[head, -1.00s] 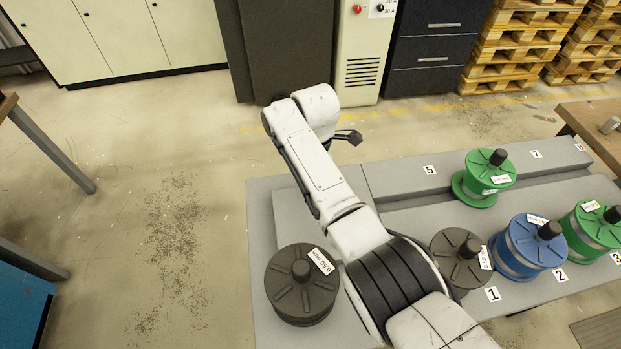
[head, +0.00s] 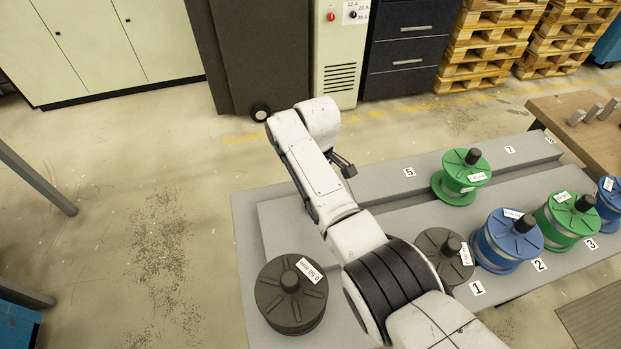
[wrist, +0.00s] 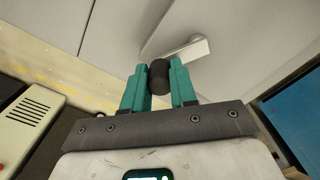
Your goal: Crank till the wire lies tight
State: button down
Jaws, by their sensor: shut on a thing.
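In the wrist view my gripper (wrist: 158,85), with teal fingers, is shut on a short black cylindrical knob (wrist: 159,77). A pale grey crank arm (wrist: 191,49) shows just beyond the knob, in front of grey panels. In the head view my white arm reaches up the middle of the picture; its fingers and the knob cannot be made out there. I cannot make out the wire or how tight it lies in either view.
A dark spool (head: 291,296) labelled 0.50 mm stands left of my arm. A dark spool (head: 440,252), blue spool (head: 497,248) and green spools (head: 449,188) stand on the grey bench (head: 243,240). A vented cabinet (head: 339,78) stands behind.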

jog(key=m, duration=0.1)
jog(key=d+m+p, duration=0.1)
jog(key=m, duration=0.1)
jog(key=shift+s+d+r, duration=0.1)
jog(key=shift+s+r, duration=0.05)
jog(key=shift+s, duration=0.05)
jog(key=m+p, duration=0.1)
jog(key=s+d+m+p, duration=0.1)
jog(key=m, duration=0.1)
jog(key=shift+d+m, duration=0.1)
jog(key=shift+m, duration=0.2)
jog(key=m+p, duration=0.1)
jog(key=s+m+p, duration=0.1)
jog(key=m, duration=0.1)
jog(key=shift+d, duration=0.35)
jog(key=shift+s+d+m+p, duration=0.1)
jog(key=shift+s+m+p, duration=0.2)
jog(key=shift+m, duration=0.3)
jog(key=shift+s+d+m+p, duration=0.1)
jog(key=shift+s+m+p, duration=0.15)
jog(key=shift+m, duration=0.35)
jog(key=c, duration=0.9)
grip_release()
notch_tip(320, 180, up, 10)
jog(key=shift+r+b, duration=0.25)
jog(key=shift+b, duration=0.1)
